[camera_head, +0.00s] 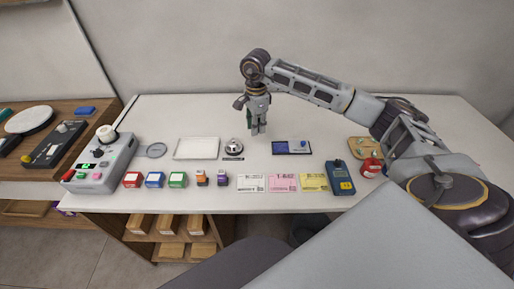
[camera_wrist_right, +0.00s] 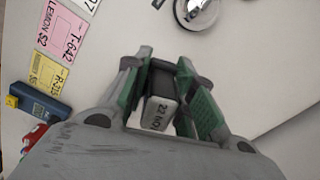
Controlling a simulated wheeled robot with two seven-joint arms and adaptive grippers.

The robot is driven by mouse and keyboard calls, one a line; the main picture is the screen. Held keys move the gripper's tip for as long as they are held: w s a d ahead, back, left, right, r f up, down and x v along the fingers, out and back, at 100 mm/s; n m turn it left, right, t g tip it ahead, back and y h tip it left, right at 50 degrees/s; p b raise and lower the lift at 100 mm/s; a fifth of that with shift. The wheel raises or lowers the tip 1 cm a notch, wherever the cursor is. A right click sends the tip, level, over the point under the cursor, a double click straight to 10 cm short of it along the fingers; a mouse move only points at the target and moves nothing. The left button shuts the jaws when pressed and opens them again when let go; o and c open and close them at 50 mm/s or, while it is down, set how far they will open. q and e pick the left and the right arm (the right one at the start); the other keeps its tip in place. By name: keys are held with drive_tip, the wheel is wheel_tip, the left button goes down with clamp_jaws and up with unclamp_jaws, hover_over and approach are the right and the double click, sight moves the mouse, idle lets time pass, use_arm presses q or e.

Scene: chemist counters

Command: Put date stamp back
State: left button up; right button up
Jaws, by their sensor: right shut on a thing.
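My right gripper (camera_head: 258,128) hangs over the back middle of the white counter (camera_head: 330,115), fingers pointing down. In the right wrist view the gripper (camera_wrist_right: 162,78) is shut on the date stamp (camera_wrist_right: 158,114), a small block whose pale face reads "22 NO" and is partly hidden. In the head view the stamp cannot be made out between the fingers. My left gripper is not in view.
A silver bell (camera_head: 234,146) and a white tray (camera_head: 197,148) stand left of the gripper. Small coloured boxes (camera_head: 155,180), a pink label card (camera_head: 283,182) and a blue device (camera_head: 340,178) line the front. A wooden tray (camera_head: 357,146) is at right. The back strip is clear.

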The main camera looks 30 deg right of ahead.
wheel_tip(320, 180, down, 5)
drive_tip(key=shift+f, duration=0.3)
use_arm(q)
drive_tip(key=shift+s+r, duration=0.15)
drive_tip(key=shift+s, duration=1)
use_arm(e)
drive_tip(key=shift+f, duration=0.15)
